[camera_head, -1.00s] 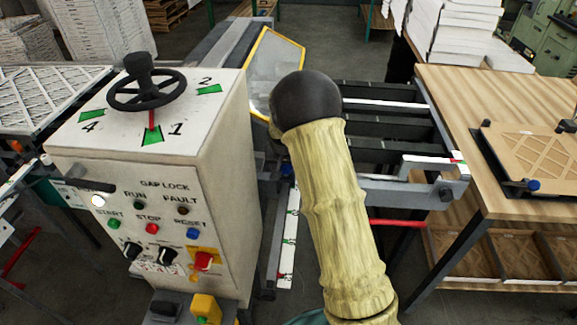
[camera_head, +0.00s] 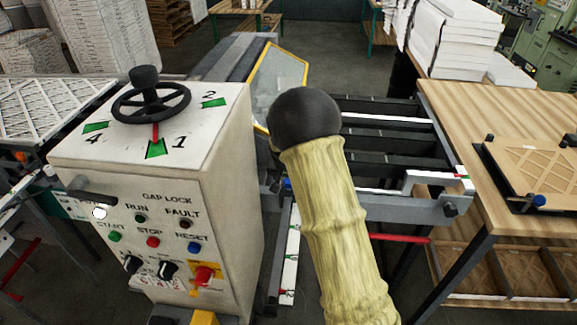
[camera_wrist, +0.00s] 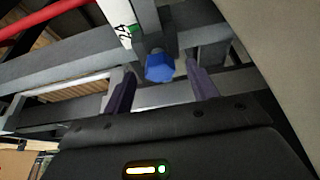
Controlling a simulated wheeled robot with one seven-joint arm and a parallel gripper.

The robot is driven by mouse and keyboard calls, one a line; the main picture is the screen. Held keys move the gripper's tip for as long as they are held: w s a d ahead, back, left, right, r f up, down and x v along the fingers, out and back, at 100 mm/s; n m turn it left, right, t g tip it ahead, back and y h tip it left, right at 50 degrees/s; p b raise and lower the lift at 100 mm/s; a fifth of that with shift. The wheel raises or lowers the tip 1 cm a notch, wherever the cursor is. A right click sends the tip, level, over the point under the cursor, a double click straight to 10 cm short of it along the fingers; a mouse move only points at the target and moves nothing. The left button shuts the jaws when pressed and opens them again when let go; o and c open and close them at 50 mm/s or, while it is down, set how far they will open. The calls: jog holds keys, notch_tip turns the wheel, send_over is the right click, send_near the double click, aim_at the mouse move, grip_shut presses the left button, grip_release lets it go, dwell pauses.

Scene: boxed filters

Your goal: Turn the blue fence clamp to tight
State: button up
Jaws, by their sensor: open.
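The blue fence clamp (camera_wrist: 160,67) shows in the wrist view as a faceted blue knob on a grey metal rail, beside a white scale strip (camera_wrist: 124,22) with green marks. My gripper (camera_wrist: 161,72) is open, with one dark finger to each side of the knob in the picture. I cannot tell whether the knob is between the fingertips or just beyond them, and no contact shows. In the head view my tan-sleeved arm with its black joint covers the gripper. A small blue part (camera_head: 286,184) shows at the arm's left edge; I cannot tell if it is the clamp.
The control cabinet (camera_head: 228,225) with its handwheel (camera_head: 151,103) stands close left of my arm. A wooden table (camera_head: 462,130) with a jig and another blue knob (camera_head: 539,201) stands right. Dark machine rails (camera_head: 390,130) lie behind. A red bar (camera_wrist: 40,17) crosses the wrist view's upper left.

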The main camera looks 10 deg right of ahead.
jog(key=b+v, duration=0.2)
jog(key=v, duration=1.4)
jog(key=shift+s+r, duration=0.25)
jog(key=s+d+f+n, duration=0.1)
jog(key=s+f, duration=0.2)
jog(key=s, duration=0.5)
jog(key=s+d+f+n+g+y, duration=0.1)
jog(key=s+f, duration=0.2)
jog(key=s, duration=0.4)
jog(key=s+f+n, duration=0.1)
jog(key=s+f, duration=0.2)
jog(key=s, duration=0.5)
jog(key=shift+s+d+f+n+g, duration=0.3)
jog(key=shift+s+d+n, duration=0.05)
jog(key=shift+d+n, duration=0.05)
